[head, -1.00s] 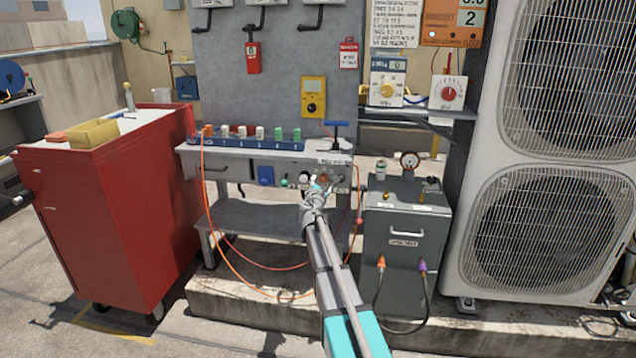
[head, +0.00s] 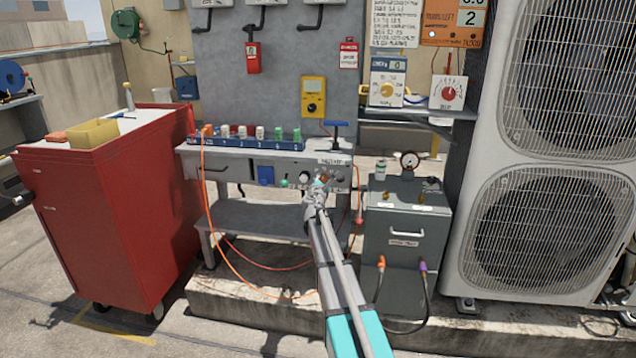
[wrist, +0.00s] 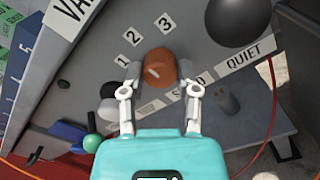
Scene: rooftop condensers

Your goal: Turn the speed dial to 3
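The speed dial (wrist: 160,66) is an orange-brown knob on a grey sloping panel in the wrist view. The labels 1, 2 and 3 (wrist: 165,23) curve around its upper left side. The white mark on the knob points left, roughly towards 1. My gripper (wrist: 160,72) has one finger on each side of the knob. The fingers are apart, with small gaps seeming to show beside the knob; contact is unclear. In the head view my gripper (head: 319,184) is at the bench front and largely hides the dial.
A dark ball-shaped knob (wrist: 240,20) and a QUIET label (wrist: 240,52) lie right of the dial. Black, white and green knobs (wrist: 92,142) sit left. A grey cylinder (wrist: 227,102) stands below right. A grey cabinet (head: 405,235) and red tool cart (head: 100,210) flank the bench.

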